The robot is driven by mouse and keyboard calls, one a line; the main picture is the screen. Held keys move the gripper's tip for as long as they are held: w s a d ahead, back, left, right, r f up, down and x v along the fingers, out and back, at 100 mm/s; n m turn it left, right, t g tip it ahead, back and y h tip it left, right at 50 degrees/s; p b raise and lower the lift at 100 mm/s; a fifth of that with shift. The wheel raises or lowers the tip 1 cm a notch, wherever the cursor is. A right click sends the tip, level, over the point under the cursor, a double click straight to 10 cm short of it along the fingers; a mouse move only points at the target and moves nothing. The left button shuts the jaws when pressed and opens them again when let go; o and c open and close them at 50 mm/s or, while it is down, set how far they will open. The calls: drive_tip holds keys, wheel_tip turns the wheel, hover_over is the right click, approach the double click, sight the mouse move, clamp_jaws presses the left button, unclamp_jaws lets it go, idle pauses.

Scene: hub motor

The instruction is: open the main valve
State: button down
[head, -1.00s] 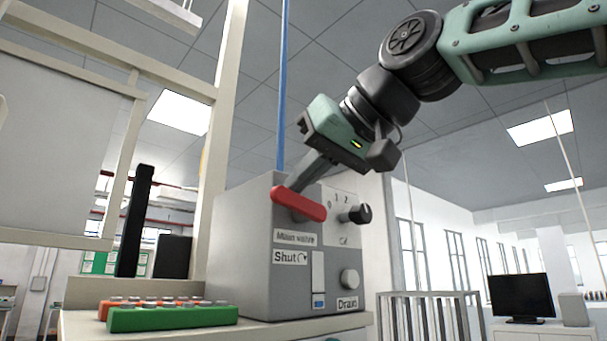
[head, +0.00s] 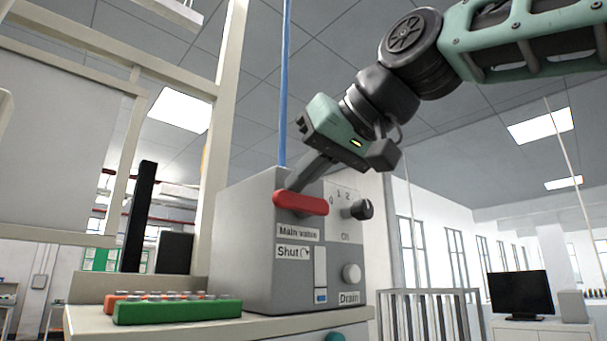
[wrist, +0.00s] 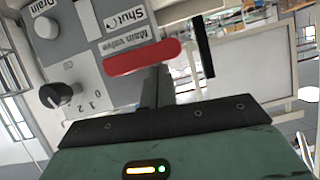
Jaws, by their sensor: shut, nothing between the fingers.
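The main valve is a red bar handle (head: 300,203) on the front of a grey box (head: 245,260), above a "Main valve" label and a "Shut" label with a curved arrow. The handle lies roughly level. My gripper (head: 294,186) comes down from the upper right, its fingers together at the handle's upper edge, left of its middle. In the wrist view the red handle (wrist: 144,57) crosses just beyond the closed fingers (wrist: 155,78). The fingertips are partly hidden, so I cannot tell whether they touch the handle.
A black selector knob (head: 361,209) marked 0, 1, 2 sits right of the handle, with a pale "Drain" knob (head: 351,273) below it. Green (head: 178,311) and orange racks stand on the bench at left. A blue vertical pipe (head: 284,85) rises behind the box.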

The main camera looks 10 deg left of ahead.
drive_tip(key=r+p, duration=0.4)
drive_tip(key=shift+w+a+r, duration=0.1)
drive_tip(key=shift+w+a, duration=0.15)
drive_tip(key=b+v, duration=0.3)
drive_tip(key=v, duration=0.6)
drive_tip(key=shift+s+d, duration=0.2)
drive_tip(key=shift+s, duration=0.25)
drive_tip(key=shift+r, duration=0.1)
